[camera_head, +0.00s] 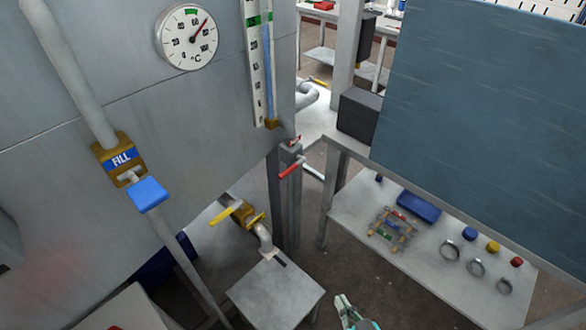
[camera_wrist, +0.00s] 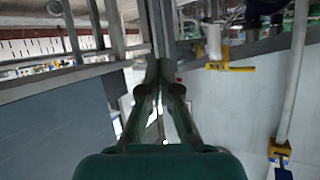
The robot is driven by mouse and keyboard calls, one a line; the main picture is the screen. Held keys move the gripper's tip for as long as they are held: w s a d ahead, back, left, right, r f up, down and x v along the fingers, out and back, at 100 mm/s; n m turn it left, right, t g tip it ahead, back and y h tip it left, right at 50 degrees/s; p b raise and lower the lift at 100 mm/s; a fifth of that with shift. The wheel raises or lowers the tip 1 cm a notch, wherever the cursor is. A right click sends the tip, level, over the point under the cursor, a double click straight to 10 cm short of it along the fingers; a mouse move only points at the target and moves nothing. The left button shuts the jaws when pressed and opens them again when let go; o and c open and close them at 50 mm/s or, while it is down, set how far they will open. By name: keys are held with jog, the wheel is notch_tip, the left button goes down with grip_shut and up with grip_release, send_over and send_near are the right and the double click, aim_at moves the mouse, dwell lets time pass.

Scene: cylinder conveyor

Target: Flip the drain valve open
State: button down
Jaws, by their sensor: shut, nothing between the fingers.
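A valve with a yellow lever (camera_head: 224,215) and brass-coloured body (camera_head: 247,214) sits low on the tank, on a pipe that bends down over a small grey stand. I read it as the drain valve; no label on it is legible. Its lever lies crosswise to the pipe. The lever also shows upper right of centre in the wrist view (camera_wrist: 240,69). My gripper (camera_head: 341,299) is at the bottom of the head view, right of and apart from the valve. In the wrist view its fingers (camera_wrist: 158,66) are together with nothing between them.
The fill valve (camera_head: 119,158) with its blue lever (camera_head: 148,194) is on the left pipe. A red-handled part (camera_head: 290,171) is by the grey post. The small stand (camera_head: 276,292) is below the outlet. A bench with a lower shelf (camera_head: 357,228) holding clamps and caps stands right.

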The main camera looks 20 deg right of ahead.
jog(key=w+r+n+g+y, duration=0.1)
jog(key=w+r, duration=0.3)
jog(key=w, duration=0.4)
jog(key=w+d+r+n+y, duration=0.1)
jog(key=w+r+n+y, duration=0.1)
jog(key=w+r, duration=0.35)
jog(key=w+r+n+g+y, duration=0.1)
jog(key=w+r, duration=0.2)
jog(key=w, duration=0.6)
jog(key=w+r+n, duration=0.1)
jog(key=w+r, duration=0.1)
jog(key=r, duration=0.2)
jog(key=w+d+r+n+g+y, duration=0.1)
jog(key=w+r, duration=0.1)
jog(key=r, duration=0.3)
jog(key=shift+w+d+r+n, duration=0.25)
jog(key=shift+w+d+n, duration=0.05)
jog(key=shift+w+n, duration=0.1)
jog(key=shift+f, duration=0.1)
send_over(293, 168)
jog(key=s, duration=0.3)
notch_tip(293, 168, down, 5)
jog(key=f, duration=0.3)
jog(key=shift+w+a+f, duration=0.15)
jog(key=shift+w+a, duration=0.1)
jog(key=shift+a, duration=0.05)
jog(key=shift+w+f, duration=0.1)
jog(key=shift+f, duration=0.45)
